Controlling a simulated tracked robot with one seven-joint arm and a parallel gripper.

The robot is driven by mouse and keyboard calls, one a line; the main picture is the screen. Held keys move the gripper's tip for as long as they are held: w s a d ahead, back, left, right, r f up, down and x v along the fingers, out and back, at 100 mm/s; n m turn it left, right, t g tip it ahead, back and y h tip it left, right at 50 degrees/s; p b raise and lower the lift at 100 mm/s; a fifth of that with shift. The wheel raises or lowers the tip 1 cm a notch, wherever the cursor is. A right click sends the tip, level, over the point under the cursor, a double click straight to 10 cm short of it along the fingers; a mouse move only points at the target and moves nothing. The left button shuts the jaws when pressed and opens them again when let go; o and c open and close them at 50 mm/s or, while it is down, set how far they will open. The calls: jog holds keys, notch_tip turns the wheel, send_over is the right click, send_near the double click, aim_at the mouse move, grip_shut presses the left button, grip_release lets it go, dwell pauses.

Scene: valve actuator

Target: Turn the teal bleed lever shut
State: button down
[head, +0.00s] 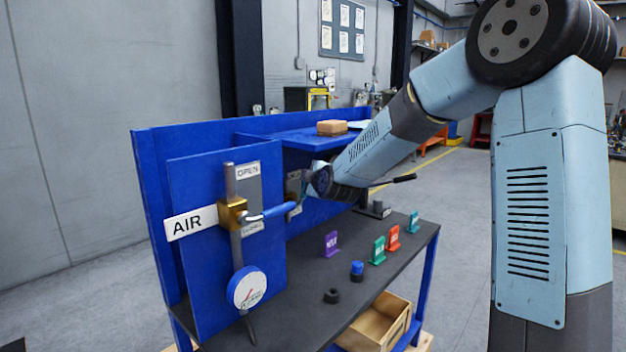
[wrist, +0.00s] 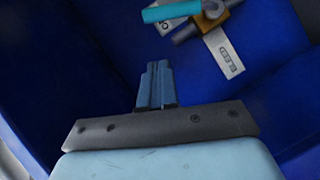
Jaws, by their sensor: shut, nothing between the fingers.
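The teal bleed lever (wrist: 170,11) shows at the top edge of the wrist view, partly cut off by it. It joins a brass valve body (wrist: 212,22) on a pipe, beside a white plate lettered BLEED (wrist: 229,58). My gripper (wrist: 157,68) is shut and empty, apart from the lever and below it in that view. In the head view my gripper (head: 306,184) is in front of the blue panel, right of the AIR valve.
The AIR valve's blue handle (head: 278,211) sticks out close to my gripper, above a gauge (head: 247,288). Tags and knobs stand on the dark bench top (head: 307,270). A brown box (head: 331,128) sits on the upper shelf.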

jog(key=w+f, duration=0.2)
jog(key=w, duration=0.5)
jog(key=shift+w+d+f, duration=0.15)
jog(key=shift+w+f, duration=0.2)
